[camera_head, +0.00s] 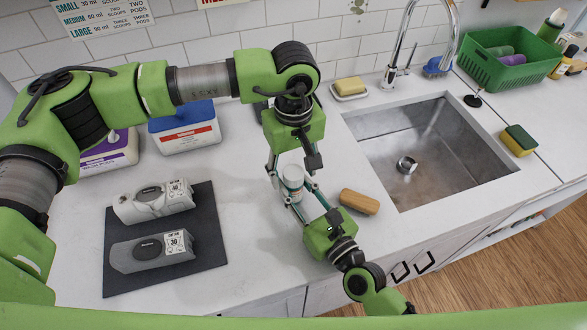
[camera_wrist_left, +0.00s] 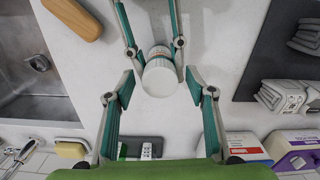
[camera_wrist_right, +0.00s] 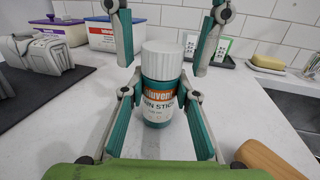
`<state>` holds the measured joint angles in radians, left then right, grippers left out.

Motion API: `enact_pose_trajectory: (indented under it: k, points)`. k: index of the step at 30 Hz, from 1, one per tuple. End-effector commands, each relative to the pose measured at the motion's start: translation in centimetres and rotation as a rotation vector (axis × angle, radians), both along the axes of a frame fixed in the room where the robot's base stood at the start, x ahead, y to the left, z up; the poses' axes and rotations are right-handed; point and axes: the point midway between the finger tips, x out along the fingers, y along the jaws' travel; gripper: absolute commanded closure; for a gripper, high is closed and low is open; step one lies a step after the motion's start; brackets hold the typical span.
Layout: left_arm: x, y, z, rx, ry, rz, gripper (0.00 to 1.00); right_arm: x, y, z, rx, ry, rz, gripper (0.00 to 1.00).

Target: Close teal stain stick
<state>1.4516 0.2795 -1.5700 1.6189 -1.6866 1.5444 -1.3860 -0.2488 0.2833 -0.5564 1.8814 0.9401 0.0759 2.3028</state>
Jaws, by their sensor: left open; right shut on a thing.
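The teal stain stick (camera_wrist_right: 158,106) stands upright on the counter, with an orange and white label and a ribbed white cap (camera_wrist_right: 162,58) on top. In the head view the stick (camera_head: 292,179) is between both grippers. My right gripper (camera_head: 292,196) reaches in from the front and is shut on the stick's body. My left gripper (camera_wrist_left: 160,84) is open and comes down from above. Its fingers stand on either side of the cap, apart from it in the right wrist view. In the left wrist view the cap (camera_wrist_left: 160,78) hides most of the body.
A brown wooden-looking block (camera_head: 360,201) lies close to the right gripper, before the sink (camera_head: 430,120). Two folded grey cloths (camera_head: 152,250) lie on a dark mat (camera_head: 205,222) to the left. Detergent boxes (camera_head: 185,130) stand behind. A soap dish (camera_head: 349,94) is at the back.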

Motion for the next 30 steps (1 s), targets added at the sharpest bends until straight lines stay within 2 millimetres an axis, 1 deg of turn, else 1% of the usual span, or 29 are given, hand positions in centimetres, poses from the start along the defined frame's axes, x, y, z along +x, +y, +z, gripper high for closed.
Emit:
enact_pose_trajectory:
  k: [5,12,15,18,23,30]
  points:
    - [0.1,-0.1,2.3,-0.002,-0.004,0.000,0.50,0.0,0.0,0.0,-0.001,0.001,0.000,1.00]
    - [0.1,0.0,7.4,-0.001,-0.005,0.000,0.50,0.0,0.0,0.0,-0.001,0.001,0.000,1.00]
    - [0.1,0.0,9.3,0.000,-0.004,0.000,0.50,0.0,0.0,0.0,0.000,0.000,0.000,1.00]
    - [0.1,0.0,10.7,-0.002,-0.004,0.000,0.50,0.0,0.0,0.0,0.000,0.000,0.000,1.00]
    - [0.1,0.0,11.7,-0.001,-0.001,0.000,0.50,0.0,0.0,0.0,0.000,0.000,0.000,1.00]
    - [0.1,0.0,11.9,-0.001,-0.001,0.000,0.50,0.0,0.0,0.0,0.000,0.000,0.000,1.00]
